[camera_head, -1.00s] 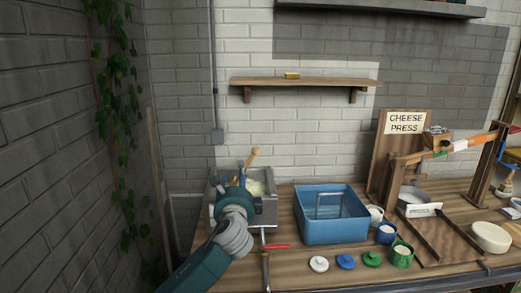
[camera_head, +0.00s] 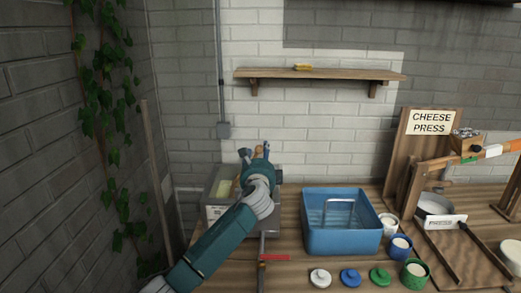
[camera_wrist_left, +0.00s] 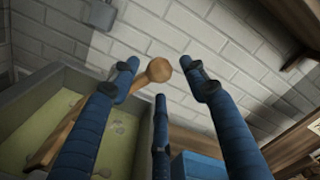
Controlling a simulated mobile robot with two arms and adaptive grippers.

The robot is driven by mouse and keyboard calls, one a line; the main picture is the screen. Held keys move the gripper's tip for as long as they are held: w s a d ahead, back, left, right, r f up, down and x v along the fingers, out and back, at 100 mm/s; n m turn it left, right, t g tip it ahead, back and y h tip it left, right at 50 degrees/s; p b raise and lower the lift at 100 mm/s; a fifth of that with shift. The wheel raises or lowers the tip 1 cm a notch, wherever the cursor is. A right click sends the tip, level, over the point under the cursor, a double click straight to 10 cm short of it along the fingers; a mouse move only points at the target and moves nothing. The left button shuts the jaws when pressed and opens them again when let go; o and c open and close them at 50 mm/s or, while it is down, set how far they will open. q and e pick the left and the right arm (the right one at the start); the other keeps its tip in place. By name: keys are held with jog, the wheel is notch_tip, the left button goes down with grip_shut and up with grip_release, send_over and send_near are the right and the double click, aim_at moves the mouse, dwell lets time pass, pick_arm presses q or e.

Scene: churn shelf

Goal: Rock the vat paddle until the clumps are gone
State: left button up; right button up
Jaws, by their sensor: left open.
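The vat (camera_head: 214,213) is a grey metal box at the left end of the bench, with pale yellow contents partly hidden by my left arm. The wooden paddle handle with a round knob (camera_wrist_left: 158,70) slants up out of the vat in the left wrist view. My left gripper (camera_head: 256,156) is over the vat. Its blue fingers (camera_wrist_left: 165,85) are spread open, with the knob seen between their tips; I cannot tell whether they touch it. A few small pale spots show in the vat's contents (camera_wrist_left: 118,128). My right gripper is out of view.
A blue basin (camera_head: 343,240) stands right of the vat. A red-handled tool (camera_head: 274,257), several lids and cups lie along the front. The cheese press (camera_head: 430,165) is at the right. A wall shelf (camera_head: 320,75) hangs above.

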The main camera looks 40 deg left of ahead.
pick_arm(q)
jog(key=x, duration=0.2)
jog(key=shift+w+a+r, duration=0.1)
jog(key=shift+w+a, duration=0.15)
jog(key=c, duration=0.8)
grip_shut()
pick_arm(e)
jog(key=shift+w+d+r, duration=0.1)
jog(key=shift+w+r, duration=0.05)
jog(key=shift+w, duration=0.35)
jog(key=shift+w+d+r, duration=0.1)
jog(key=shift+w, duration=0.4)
